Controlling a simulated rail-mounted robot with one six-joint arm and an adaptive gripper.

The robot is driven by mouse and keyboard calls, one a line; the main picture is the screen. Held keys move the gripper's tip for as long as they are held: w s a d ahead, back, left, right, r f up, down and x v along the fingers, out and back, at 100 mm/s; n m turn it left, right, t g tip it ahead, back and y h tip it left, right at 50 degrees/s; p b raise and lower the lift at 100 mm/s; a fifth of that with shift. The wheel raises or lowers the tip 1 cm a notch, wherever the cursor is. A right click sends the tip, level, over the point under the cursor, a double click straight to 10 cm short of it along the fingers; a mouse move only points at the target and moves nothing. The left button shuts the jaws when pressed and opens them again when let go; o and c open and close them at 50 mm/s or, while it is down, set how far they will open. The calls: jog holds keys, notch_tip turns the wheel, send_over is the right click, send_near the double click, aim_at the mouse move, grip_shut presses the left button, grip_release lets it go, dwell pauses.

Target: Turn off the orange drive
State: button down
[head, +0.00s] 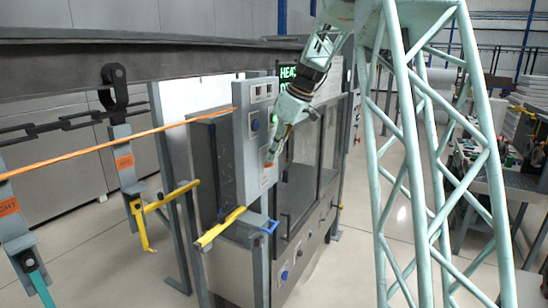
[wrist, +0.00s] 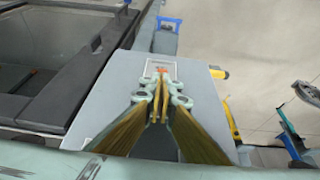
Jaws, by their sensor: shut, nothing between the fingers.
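A grey control panel (head: 251,135) stands upright on the front of the cabinet. A small orange control (head: 268,165) sits low on it, and it also shows in the wrist view (wrist: 160,69) inside a pale framed plate. My gripper (head: 271,157) is shut and empty, with its fingertips at the orange control. In the wrist view the closed fingertips (wrist: 157,76) partly cover it. I cannot tell whether they touch it or which position it is in.
A blue knob (head: 255,125) is higher on the panel. A yellow bar (head: 221,227) and a blue handle (head: 270,227) stick out below. Hanging hooks and an orange strip (head: 120,142) are at left. Glazed doors (head: 305,150) stand at right.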

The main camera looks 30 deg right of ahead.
jog(key=shift+s+d+f+t+y+b, duration=0.2)
jog(key=shift+t+y+b, duration=0.15)
jog(key=shift+b, duration=1.4)
jog(key=shift+s+f+t+b, duration=0.2)
jog(key=shift+t+b, duration=0.25)
jog(key=shift+b, duration=1.25)
